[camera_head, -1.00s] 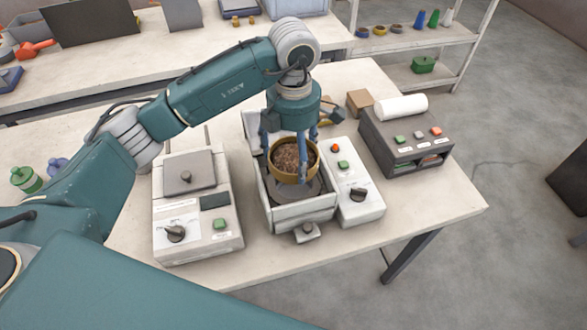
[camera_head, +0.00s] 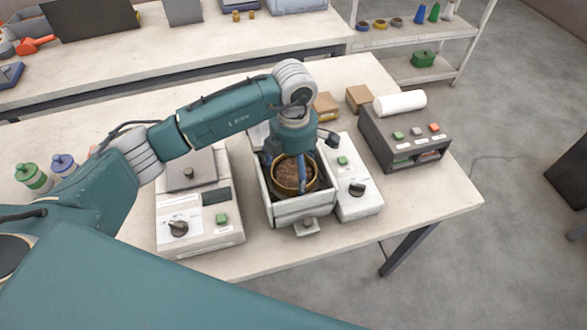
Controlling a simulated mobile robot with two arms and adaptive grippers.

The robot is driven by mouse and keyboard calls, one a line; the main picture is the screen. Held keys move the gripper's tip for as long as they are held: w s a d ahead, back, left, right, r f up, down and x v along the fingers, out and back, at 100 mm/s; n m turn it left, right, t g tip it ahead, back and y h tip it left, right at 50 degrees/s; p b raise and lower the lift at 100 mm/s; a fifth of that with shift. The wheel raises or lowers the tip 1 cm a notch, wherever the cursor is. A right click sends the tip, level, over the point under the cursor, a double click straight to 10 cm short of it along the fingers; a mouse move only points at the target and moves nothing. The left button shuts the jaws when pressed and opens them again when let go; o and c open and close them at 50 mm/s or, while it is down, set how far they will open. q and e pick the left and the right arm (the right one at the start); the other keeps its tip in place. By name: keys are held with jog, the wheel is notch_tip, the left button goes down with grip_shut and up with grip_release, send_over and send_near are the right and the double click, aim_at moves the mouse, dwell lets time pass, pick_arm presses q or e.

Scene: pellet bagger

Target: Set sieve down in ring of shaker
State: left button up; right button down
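The sieve (camera_head: 294,178), a yellow-brown ring holding brown pellets, is down inside the white-walled box of the shaker (camera_head: 304,208). My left gripper (camera_head: 292,180) reaches down from above with its fingers around the sieve's rim. One bluish finger shows in front of the sieve; the other is mostly hidden. The fingers look closed on the rim. The ring under the sieve is hidden, so I cannot tell whether the sieve touches it. My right gripper is not in view.
A control box with a knob (camera_head: 357,189) adjoins the shaker on the right. A device with a grey plate (camera_head: 190,178) stands to the left. A dark grey sealer-like unit (camera_head: 405,138) with a white roll is at the right. The table's front right is clear.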

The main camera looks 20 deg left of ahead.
aim_at(294, 177)
pick_arm(q)
jog(key=shift+r, duration=0.1)
jog(key=shift+r, duration=0.15)
notch_tip(294, 177, up, 12)
jog(key=b, duration=0.4)
dwell(0.6)
